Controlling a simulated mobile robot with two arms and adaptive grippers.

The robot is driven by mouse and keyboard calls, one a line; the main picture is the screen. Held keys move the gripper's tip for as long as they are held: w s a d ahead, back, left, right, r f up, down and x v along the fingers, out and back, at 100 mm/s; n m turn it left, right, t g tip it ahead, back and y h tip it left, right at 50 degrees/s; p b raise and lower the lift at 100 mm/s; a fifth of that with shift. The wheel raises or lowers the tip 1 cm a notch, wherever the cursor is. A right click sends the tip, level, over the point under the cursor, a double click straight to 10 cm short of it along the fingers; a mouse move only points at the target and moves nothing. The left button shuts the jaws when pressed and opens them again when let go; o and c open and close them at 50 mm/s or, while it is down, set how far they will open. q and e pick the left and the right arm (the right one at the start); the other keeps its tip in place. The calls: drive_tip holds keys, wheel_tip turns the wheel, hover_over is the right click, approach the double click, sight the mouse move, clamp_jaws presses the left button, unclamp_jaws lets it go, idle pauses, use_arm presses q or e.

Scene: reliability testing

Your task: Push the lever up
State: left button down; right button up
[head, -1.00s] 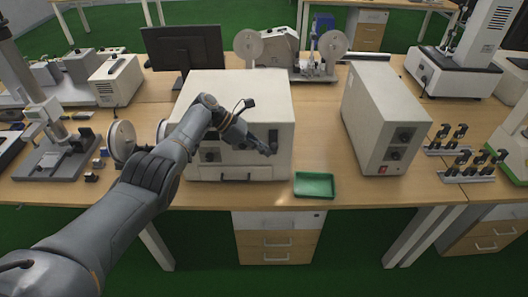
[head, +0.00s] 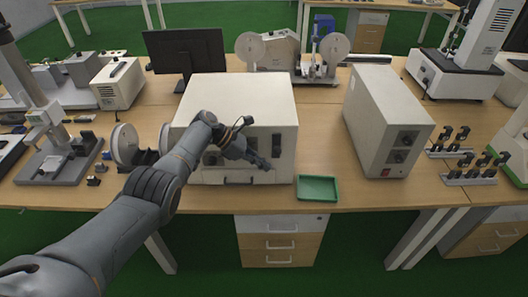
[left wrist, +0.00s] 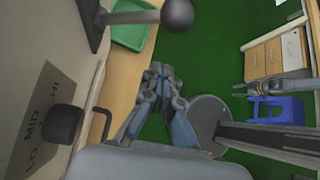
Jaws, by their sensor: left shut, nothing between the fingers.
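The lever (left wrist: 178,15) shows in the left wrist view as a metal rod with a dark ball end, standing out from a dark plate on the device front. The device is a white box (head: 240,98) on the table in the head view. The lever's dark slot (head: 276,142) is at the right of its front; the lever itself is hard to make out there. My left gripper (head: 265,164) is shut and empty, low in front of the box. In the left wrist view its fingers (left wrist: 159,72) appear apart from the ball. My right gripper (left wrist: 239,90) seems to show small.
A dark knob (left wrist: 62,123) with a LO/MID/HI label and a handle (left wrist: 103,125) stand out from the front. A green tray (head: 318,188) lies at the right.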

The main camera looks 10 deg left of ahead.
use_arm(q)
drive_tip(key=w+v, duration=0.1)
drive_tip(key=v, duration=0.9)
drive_tip(key=shift+a+b, duration=0.2)
drive_tip(key=shift+b, duration=0.25)
use_arm(e)
drive_tip(key=shift+d+f, duration=0.15)
drive_tip(key=shift+f, duration=0.15)
use_arm(q)
drive_tip(key=shift+s+d+r, duration=0.1)
drive_tip(key=shift+s, duration=0.05)
